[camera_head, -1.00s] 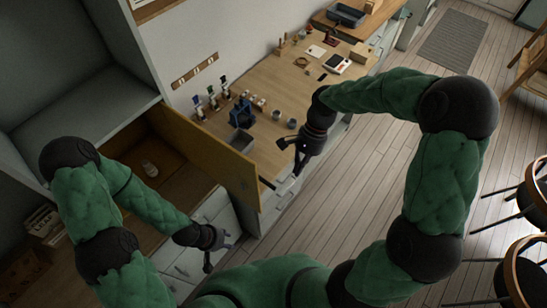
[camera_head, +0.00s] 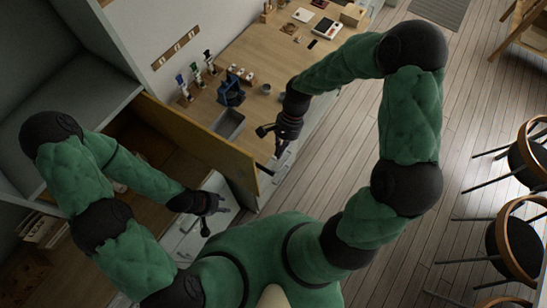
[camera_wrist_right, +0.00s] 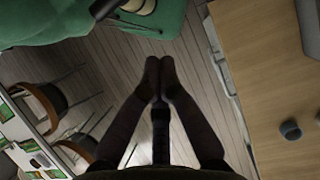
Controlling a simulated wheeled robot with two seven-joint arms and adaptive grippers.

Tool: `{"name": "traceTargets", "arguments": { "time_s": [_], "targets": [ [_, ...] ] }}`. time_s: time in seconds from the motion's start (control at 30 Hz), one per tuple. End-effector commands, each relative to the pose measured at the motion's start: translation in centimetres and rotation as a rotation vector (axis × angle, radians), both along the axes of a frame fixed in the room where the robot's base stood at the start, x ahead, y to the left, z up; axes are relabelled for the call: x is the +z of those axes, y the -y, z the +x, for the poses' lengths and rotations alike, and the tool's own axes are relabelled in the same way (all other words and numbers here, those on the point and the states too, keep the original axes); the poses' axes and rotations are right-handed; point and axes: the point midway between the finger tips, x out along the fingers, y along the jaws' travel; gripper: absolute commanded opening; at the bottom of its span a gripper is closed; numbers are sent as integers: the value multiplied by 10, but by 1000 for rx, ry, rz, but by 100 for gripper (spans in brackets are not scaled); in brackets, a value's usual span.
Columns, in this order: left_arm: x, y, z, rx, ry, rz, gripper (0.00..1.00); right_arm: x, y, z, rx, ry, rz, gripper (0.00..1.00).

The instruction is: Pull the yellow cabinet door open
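The yellow cabinet door (camera_head: 205,140) stands open in the head view, swung out from the cabinet (camera_head: 55,85), with its free edge toward the middle of the picture. My right gripper (camera_head: 270,142) is just past that free edge, on the worktop side, and looks apart from the door. In the right wrist view my right gripper (camera_wrist_right: 158,75) has its fingertips together with nothing between them. My left gripper (camera_head: 213,214) is on the near side of the door, below the cabinet opening, and holds nothing visible. Its finger gap is unclear. My left arm partly hides the cabinet's inside.
A wooden worktop (camera_head: 255,65) beyond the door holds a grey tray (camera_head: 229,123), a blue device (camera_head: 231,92) and small cups. White drawers (camera_head: 190,238) are below the cabinet. Stools (camera_head: 515,240) stand at right. The wooden floor (camera_head: 340,160) between is clear.

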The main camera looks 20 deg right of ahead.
Motion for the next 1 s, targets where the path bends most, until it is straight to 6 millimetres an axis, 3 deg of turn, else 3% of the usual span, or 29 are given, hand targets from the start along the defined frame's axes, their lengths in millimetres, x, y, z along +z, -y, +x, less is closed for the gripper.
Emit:
{"name": "traceTargets", "arguments": {
  "time_s": [0.3,0.77,1.0],
  "targets": [
    [10,0,0,0,0,0,40,7,-27,-24,1,0,0,0],
    [10,0,0,0,0,0,40,7,-31,-27,-1,0,0,0],
    [15,0,0,0,0,0,40,8,-61,-58,-95,-1,1,0]
  ]
}}
